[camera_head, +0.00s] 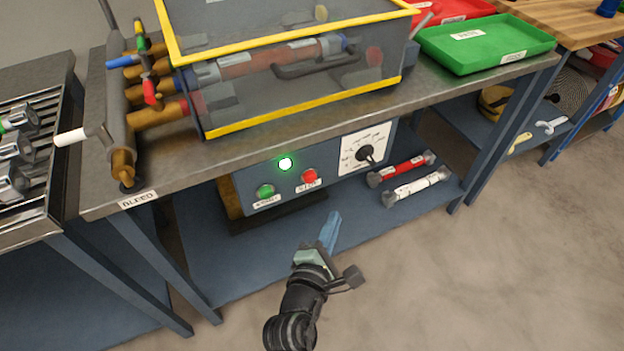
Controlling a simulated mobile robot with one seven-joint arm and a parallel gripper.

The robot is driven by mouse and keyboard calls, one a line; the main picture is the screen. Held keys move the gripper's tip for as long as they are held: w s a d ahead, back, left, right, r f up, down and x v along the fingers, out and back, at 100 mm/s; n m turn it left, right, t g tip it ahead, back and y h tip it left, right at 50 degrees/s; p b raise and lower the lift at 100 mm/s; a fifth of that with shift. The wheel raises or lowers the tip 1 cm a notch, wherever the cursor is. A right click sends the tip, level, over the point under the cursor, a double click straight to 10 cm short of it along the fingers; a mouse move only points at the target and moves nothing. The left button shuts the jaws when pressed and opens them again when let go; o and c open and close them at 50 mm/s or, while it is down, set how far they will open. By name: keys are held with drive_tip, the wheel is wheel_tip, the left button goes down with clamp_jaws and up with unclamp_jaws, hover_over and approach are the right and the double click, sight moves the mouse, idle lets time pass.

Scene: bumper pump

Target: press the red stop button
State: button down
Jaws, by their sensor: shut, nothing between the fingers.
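The red stop button (309,176) is on the front of a grey-blue control box (325,186) under the bench top, with a small label below it. A green button (265,191) is to its left. A lit, whitish-green lamp (285,164) is above and between them. A black dial on a white plate (365,153) is to the right. My gripper (333,220) is shut and empty, in front of and below the box in the picture. Its tip points up toward the box, apart from the red button. Nothing covers the button.
The bench top (440,95) overhangs the box and carries a clear guard with yellow edges (300,117) and a green tray (487,45). A red cylinder (402,168) and a white cylinder (417,186) lie on the lower shelf, right of the box. The floor at right is clear.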

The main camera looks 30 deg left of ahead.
sight(310, 178)
drive_tip(key=w+a+b, duration=0.3)
drive_tip(key=w+a, duration=0.1)
drive_tip(key=a, duration=0.2)
drive_tip(key=shift+w+b, duration=0.35)
idle(1.8)
drive_tip(key=shift+w+a, duration=0.25)
drive_tip(key=shift+a, duration=0.05)
drive_tip(key=shift+w+a, duration=0.3)
drive_tip(key=shift+a, duration=0.15)
idle(0.8)
drive_tip(key=shift+d, duration=0.1)
drive_tip(key=shift+s+d+p, duration=0.45)
drive_tip(key=shift+s+d, duration=0.1)
drive_tip(key=shift+d, duration=0.1)
